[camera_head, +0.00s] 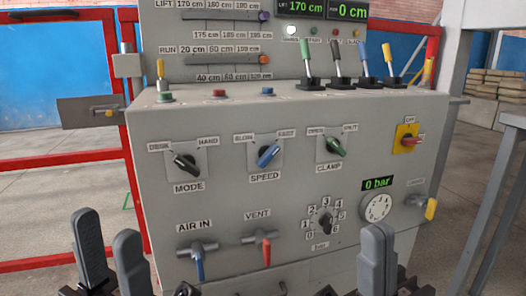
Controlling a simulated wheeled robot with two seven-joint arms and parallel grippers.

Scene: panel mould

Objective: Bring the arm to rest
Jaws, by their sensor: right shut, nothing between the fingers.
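My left gripper (108,232) stands at the lower left of the head view, its two grey fingers upright with a gap between them and nothing in it. My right gripper (376,232) stands at the lower right, its fingers together and empty. The lower parts of both grippers are cut off by the frame edge.
The panel has a blue AIR IN lever (199,264), a red VENT lever (266,252), a numbered bar knob (325,221) and MODE, SPEED and CLAMP knobs. Several levers (338,65) rise from its top. Red rails (60,165) stand at left. A yellow-tipped handle (431,208) sticks out at right.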

